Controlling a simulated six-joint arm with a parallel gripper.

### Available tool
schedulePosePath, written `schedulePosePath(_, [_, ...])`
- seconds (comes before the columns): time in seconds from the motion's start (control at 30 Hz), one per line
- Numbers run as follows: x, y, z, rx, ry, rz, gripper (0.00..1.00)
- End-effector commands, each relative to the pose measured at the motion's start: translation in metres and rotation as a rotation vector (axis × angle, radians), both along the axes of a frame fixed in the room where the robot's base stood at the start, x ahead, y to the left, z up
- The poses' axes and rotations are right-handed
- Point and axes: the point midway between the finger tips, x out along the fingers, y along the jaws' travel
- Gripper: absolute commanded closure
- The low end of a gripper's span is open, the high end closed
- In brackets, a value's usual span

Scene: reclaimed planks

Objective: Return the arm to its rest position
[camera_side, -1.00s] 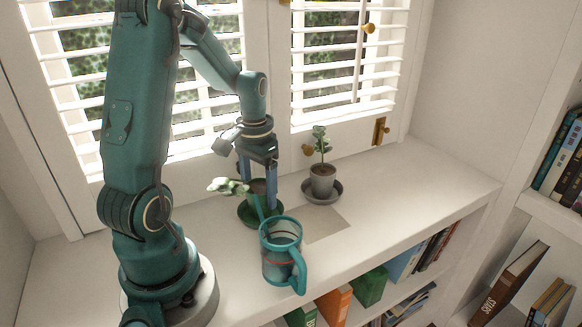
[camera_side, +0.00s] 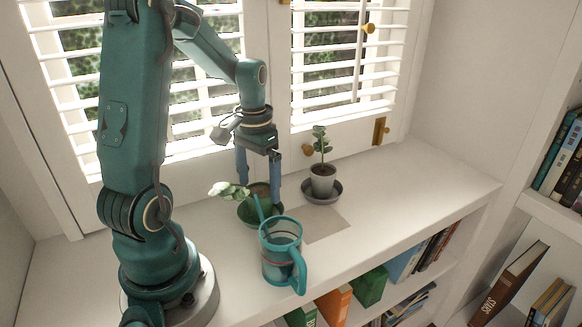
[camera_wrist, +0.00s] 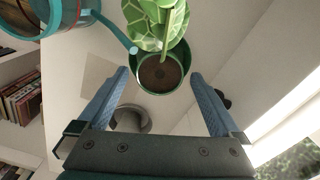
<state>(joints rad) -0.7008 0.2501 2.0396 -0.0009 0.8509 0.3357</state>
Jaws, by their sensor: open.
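My gripper (camera_side: 259,190) is open and empty, pointing down just above a green pot (camera_side: 262,192) with a leafy plant leaning left. In the side view the pot stands in a green saucer (camera_side: 248,218) on the white shelf top. In the wrist view the pot (camera_wrist: 160,86) shows between and beyond my fingers (camera_wrist: 158,76), with dark soil and pale-veined leaves (camera_wrist: 155,18). Gaps show on both sides of the pot there.
A teal watering can (camera_side: 282,262) stands close in front, its spout near the green pot. A grey potted plant (camera_side: 322,180) in a dark saucer is to the right. A pale square (camera_side: 325,226) lies bare. Shuttered windows stand close behind; the shelf's right end is clear.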

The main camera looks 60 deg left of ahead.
Motion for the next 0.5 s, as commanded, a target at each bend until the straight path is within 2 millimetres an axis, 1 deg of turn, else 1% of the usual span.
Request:
schedulePosePath(0.03, [0.001, 0.001, 0.008, 0.004, -0.005, 0.000, 0.00])
schedulePosePath(0.1, [0.001, 0.001, 0.015, 0.002, -0.003, 0.000, 0.00])
schedulePosePath(0.27, [0.003, -0.004, 0.028, 0.004, -0.006, -0.018, 0.00])
schedulePosePath(0.37, [0.011, -0.016, 0.043, 0.038, -0.050, -0.082, 0.00])
schedulePosePath(0.47, [0.016, -0.042, 0.062, 0.079, -0.112, -0.177, 0.00])
schedulePosePath(0.5, [0.016, -0.054, 0.070, 0.094, -0.143, -0.215, 0.00])
